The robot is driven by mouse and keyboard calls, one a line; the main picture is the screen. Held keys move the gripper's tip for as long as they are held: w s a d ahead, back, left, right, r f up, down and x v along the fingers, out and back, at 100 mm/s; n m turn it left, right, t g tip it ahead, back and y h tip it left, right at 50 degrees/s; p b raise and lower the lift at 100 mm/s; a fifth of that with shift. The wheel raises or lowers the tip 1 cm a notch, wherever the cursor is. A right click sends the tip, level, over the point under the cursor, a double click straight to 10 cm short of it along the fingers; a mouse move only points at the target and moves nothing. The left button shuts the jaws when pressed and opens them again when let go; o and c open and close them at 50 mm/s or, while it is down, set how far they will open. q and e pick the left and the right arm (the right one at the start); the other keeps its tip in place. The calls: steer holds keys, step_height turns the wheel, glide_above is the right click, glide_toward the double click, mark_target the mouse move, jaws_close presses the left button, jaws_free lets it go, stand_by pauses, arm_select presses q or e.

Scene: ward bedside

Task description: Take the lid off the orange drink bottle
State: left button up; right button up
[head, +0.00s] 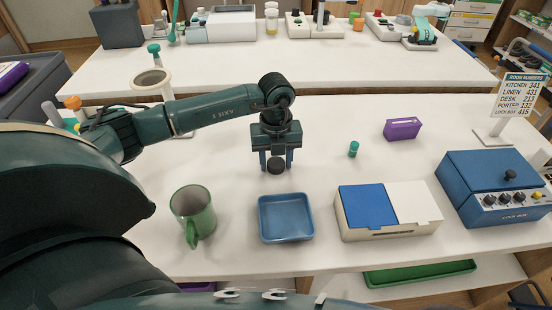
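My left gripper (276,163) points down over the white table, behind the blue tray. A small dark, round, lid-like piece (277,168) sits between its two fingertips, which appear to touch it on both sides. No bottle shows under this piece. A small orange item (72,102) shows at the far left, partly hidden behind my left arm; I cannot tell whether it is part of the orange drink bottle. My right gripper is not in view.
A green mug (194,212), a blue tray (286,219), a blue-and-white box (388,212) and a blue lock box (492,190) line the front. A small green-capped vial (353,149) and a purple box (402,129) stand right of the gripper. The table's middle is clear.

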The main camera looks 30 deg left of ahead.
mark_target(276, 163)
arm_select(q)
steer(key=shift+o, duration=1.4)
steer(key=shift+r, duration=0.1)
steer(key=shift+r, duration=0.3)
step_height(276, 163, up, 12)
steer(key=shift+f, duration=0.2)
steer(key=shift+s, duration=0.1)
